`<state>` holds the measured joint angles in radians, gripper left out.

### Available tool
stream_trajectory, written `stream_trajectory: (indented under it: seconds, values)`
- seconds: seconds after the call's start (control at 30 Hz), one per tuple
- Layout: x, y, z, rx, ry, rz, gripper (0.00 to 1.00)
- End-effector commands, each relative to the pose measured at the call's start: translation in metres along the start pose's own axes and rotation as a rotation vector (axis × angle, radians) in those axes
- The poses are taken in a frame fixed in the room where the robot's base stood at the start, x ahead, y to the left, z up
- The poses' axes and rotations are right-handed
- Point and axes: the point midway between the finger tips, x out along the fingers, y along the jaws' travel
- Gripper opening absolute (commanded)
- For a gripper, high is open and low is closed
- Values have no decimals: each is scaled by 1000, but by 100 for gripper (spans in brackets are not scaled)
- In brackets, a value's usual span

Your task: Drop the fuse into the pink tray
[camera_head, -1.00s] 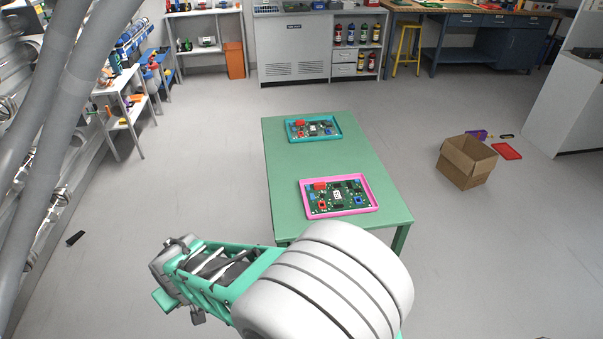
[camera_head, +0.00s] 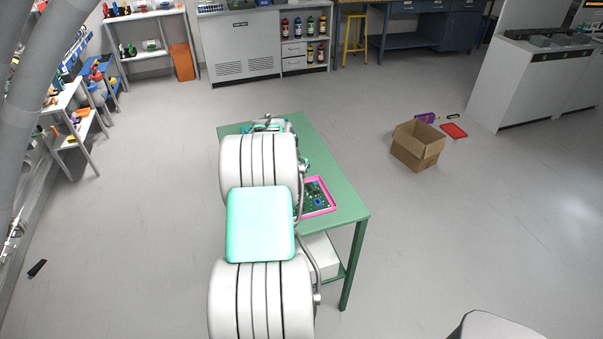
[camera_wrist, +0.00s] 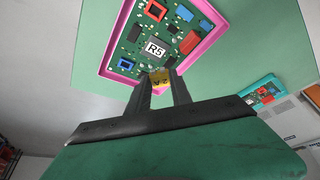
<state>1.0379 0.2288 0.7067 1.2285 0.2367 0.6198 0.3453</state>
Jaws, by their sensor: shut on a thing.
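The pink tray (camera_head: 327,190) lies on the green table, and my arm hides its left part in the head view. In the wrist view the pink tray (camera_wrist: 115,76) holds a green circuit board (camera_wrist: 133,47) marked R5, with red, blue and black parts. My gripper (camera_wrist: 160,80) is shut on a small yellow piece, likely the fuse (camera_wrist: 160,76). In the picture it overlaps the tray's near edge; I cannot tell its height above it. In the head view my arm hides the gripper and the fuse.
The green table (camera_head: 345,200) has bare top around the tray. A teal tray (camera_wrist: 264,90) with another board sits farther along it, mostly hidden in the head view. A cardboard box (camera_head: 418,146) and a red tray (camera_head: 453,131) are on the floor to the right.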

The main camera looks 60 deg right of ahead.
Motion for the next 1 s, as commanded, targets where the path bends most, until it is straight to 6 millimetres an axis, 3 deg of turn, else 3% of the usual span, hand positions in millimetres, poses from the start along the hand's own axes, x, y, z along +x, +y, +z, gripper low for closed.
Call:
stream_trajectory:
  seconds: [0.17,0.6,0.9,0.93,1.0]
  values:
    - [8,18,-13,50,0,18,0]
    - [57,17,8,47,0,18,0]
    - [61,16,10,47,1,17,0]
    - [61,16,10,47,1,17,27]
    - [61,16,10,46,1,17,32]
